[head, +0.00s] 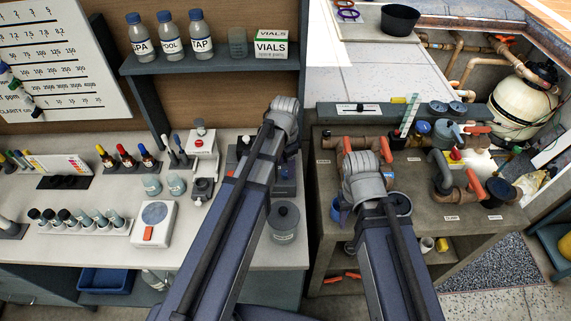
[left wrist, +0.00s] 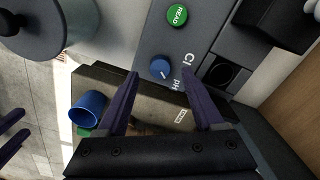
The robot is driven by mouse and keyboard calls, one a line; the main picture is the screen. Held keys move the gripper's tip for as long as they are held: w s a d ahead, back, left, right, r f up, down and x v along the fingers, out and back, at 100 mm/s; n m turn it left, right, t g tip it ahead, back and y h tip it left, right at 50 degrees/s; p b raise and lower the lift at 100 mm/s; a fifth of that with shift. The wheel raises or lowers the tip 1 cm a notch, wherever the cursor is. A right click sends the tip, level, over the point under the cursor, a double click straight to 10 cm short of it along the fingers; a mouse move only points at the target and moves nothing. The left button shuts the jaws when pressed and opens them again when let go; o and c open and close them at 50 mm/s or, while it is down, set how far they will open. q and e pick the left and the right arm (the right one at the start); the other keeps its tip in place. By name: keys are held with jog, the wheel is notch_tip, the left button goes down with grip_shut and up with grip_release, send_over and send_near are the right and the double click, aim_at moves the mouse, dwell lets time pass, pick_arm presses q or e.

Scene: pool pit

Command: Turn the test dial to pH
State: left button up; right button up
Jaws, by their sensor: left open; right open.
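The test dial (left wrist: 160,67) is a small blue knob on a dark grey tester panel (left wrist: 150,45) in the left wrist view. The letters "Cl" and "pH" are printed beside it. A small pale mark shows on the knob, but I cannot tell which label it points to. My left gripper (left wrist: 160,74) is open, its fingers apart on either side of the dial and not closed on it. In the head view its arm hides its fingers and part of the tester (head: 287,187). My right gripper (left wrist: 14,132) shows as two separated fingertips at the left wrist view's left edge, empty.
A green READ button (left wrist: 177,15) sits near the dial.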

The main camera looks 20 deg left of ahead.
aim_at(285, 173)
pick_arm(q)
notch_tip(285, 173, up, 5)
jog(key=p, duration=0.4)
jog(key=shift+r, duration=0.1)
jog(key=shift+s, duration=0.1)
